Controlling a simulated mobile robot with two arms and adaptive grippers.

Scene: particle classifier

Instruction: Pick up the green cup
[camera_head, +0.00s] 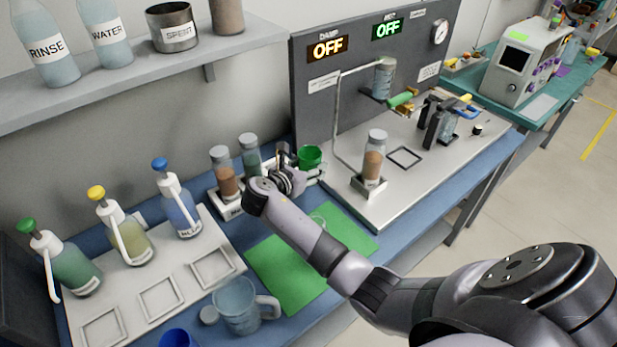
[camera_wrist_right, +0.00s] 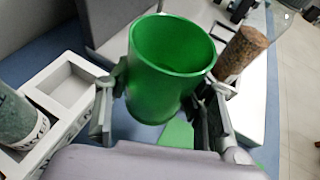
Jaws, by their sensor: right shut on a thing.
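The green cup (camera_head: 310,157) is at the back of the blue table, next to the grey panel, in the head view. In the right wrist view the green cup (camera_wrist_right: 168,68) stands upright between the fingers, its open rim toward the camera. My right gripper (camera_head: 312,172) is shut on it; in the wrist view the gripper (camera_wrist_right: 163,105) has a finger against each side of the cup. The wrist view shows the cup over a green mat, but I cannot tell how high. My left gripper is not in view.
A holder (camera_wrist_right: 40,150) with vials stands left of the gripper. A metal platform with a brown vial (camera_head: 373,160) lies to the right. A green mat (camera_head: 275,275), a clear pitcher (camera_head: 238,305) and pump bottles (camera_head: 125,235) are nearer the front and left.

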